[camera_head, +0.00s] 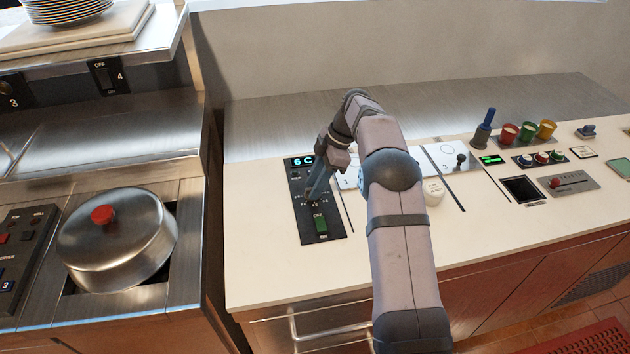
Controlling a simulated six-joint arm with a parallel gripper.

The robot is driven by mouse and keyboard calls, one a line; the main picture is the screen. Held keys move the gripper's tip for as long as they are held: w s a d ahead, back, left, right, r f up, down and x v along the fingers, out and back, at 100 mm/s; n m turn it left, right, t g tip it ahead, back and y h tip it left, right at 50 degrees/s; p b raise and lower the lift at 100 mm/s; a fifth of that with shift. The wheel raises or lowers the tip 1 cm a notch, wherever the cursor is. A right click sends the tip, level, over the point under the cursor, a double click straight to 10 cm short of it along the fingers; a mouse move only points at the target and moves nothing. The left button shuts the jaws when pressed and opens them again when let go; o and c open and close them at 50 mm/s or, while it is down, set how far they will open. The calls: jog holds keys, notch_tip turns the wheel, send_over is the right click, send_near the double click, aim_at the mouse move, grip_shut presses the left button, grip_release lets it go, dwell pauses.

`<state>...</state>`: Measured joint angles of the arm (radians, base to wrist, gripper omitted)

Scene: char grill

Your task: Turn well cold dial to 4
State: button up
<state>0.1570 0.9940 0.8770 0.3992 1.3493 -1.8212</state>
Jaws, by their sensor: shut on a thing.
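A black control panel (334,238) lies on the pale counter, left of my arm. Its green display (303,161) reads "6C", partly covered by my arm. Around the panel's middle is a ring of small white dial marks. My gripper (313,194) points down onto this ring and is shut on the dial there. The dial is mostly hidden by the fingers. Its pointer and the number it is set to cannot be read. A green rocker switch (320,223) sits below the dial on the same panel.
A steel domed lid with a red knob (116,242) covers a well at the left. Right of my arm are a small joystick (460,160), coloured cups (527,131), coloured buttons (541,158) and a slider panel (567,183). The counter's front strip (270,275) is clear.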

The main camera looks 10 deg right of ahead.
dwell(0.4)
jog(key=o, duration=1)
jog(key=shift+b+v, duration=0.4)
jog(key=shift+v, duration=3.25)
